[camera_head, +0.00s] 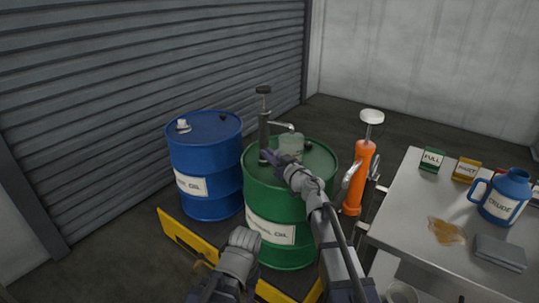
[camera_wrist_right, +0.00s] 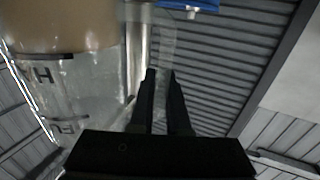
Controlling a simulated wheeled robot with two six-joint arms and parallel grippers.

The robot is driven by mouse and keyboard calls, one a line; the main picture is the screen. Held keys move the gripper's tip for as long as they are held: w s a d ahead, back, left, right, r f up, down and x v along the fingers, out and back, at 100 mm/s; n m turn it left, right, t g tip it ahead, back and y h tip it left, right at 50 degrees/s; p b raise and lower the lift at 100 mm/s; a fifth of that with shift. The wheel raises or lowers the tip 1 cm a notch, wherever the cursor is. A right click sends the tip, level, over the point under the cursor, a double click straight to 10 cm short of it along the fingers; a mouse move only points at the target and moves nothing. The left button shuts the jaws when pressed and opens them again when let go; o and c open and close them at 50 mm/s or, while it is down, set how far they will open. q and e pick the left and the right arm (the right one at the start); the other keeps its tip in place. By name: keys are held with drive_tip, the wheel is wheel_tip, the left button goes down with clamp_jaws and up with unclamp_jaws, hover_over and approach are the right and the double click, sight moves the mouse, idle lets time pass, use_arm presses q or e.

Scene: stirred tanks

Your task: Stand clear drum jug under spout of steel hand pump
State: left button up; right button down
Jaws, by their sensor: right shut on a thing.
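The steel hand pump (camera_head: 264,120) stands on the green drum (camera_head: 262,190), its spout (camera_head: 283,126) pointing right. The clear jug (camera_head: 291,143) is over the drum top, below and near the spout's end; I cannot tell whether it rests on the lid. My right gripper (camera_head: 270,157) is shut at the jug's side.
A blue drum (camera_head: 205,165) stands left of the green one. An orange pump (camera_head: 360,175) stands to the right. A table (camera_head: 410,215) holds a blue jug (camera_head: 502,197), small boxes, a grey cloth (camera_head: 499,252) and an amber spill (camera_head: 446,231). A yellow edge (camera_head: 187,240) runs in front.

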drive_tip(key=shift+f+b, duration=0.45)
drive_tip(key=shift+f, duration=0.05)
drive_tip(key=c, duration=0.8)
unclamp_jaws()
drive_tip(key=shift+s, duration=0.1)
drive_tip(key=v, duration=0.7)
drive_tip(key=shift+s+d, duration=0.2)
drive_tip(key=shift+s, duration=0.05)
